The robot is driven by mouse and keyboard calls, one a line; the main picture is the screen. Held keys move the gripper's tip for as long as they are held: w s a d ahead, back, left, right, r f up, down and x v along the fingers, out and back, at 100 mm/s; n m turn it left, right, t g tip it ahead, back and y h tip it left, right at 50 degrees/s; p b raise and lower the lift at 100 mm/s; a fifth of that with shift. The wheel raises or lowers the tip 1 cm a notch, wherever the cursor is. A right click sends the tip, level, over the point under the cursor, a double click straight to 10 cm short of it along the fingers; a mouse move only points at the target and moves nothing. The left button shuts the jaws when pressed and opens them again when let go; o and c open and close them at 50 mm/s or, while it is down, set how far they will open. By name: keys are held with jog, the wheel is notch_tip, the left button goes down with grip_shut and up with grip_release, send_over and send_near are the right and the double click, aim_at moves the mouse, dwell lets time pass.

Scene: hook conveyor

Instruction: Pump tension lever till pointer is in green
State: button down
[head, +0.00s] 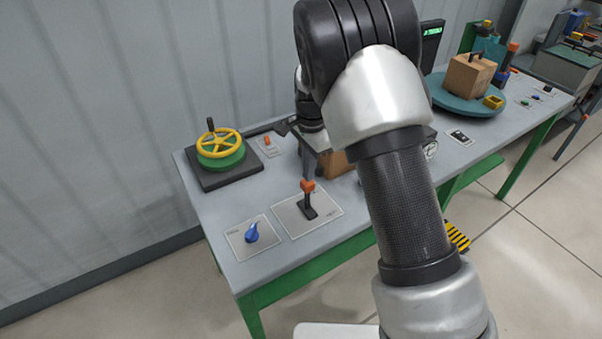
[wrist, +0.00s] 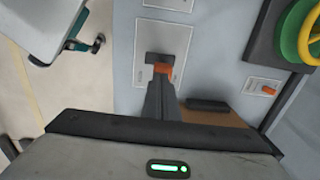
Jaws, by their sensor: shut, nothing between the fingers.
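The lever (head: 309,207) stands on a pale plate near the table's front edge, with a black stem and an orange grip (head: 308,186). My gripper (head: 309,174) is shut and empty, pointing down, with its fingertips right at the orange grip. In the wrist view the fingers (wrist: 158,88) end beside the orange grip (wrist: 164,70); I cannot tell whether they touch it. A round white dial (head: 431,151) is partly hidden by my arm; its pointer and any green zone are too small to read.
A blue knob (head: 251,233) sits left of the lever. A yellow handwheel (head: 218,144) stands at the back left, with a small orange switch (head: 267,141) beside it. A cardboard box (head: 338,165) is partly hidden behind my arm. Another box (head: 469,75) rests on a turntable (head: 452,97).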

notch_tip(320, 180, up, 9)
send_over(307, 195)
jog(key=w, duration=0.2)
jog(key=shift+a+f, duration=0.2)
jog(key=shift+a, duration=0.05)
jog(key=shift+s+d+f+b, duration=0.1)
jog(key=shift+b, duration=0.2)
dwell(0.9)
jog(key=s+d+f+t+y+b, duration=0.2)
jog(key=s+d+t+b, duration=0.1)
jog(key=s+d+b, duration=0.4)
jog(key=s, duration=0.3)
jog(key=shift+s+f, duration=0.35)
jog(key=shift+f, duration=0.05)
jog(key=shift+d, duration=0.1)
jog(key=w+a+f, duration=0.4)
jog(key=w+f, duration=0.2)
jog(key=f, duration=0.3)
jog(key=shift+w+a+f, duration=0.15)
jog(key=shift+w+f, duration=0.05)
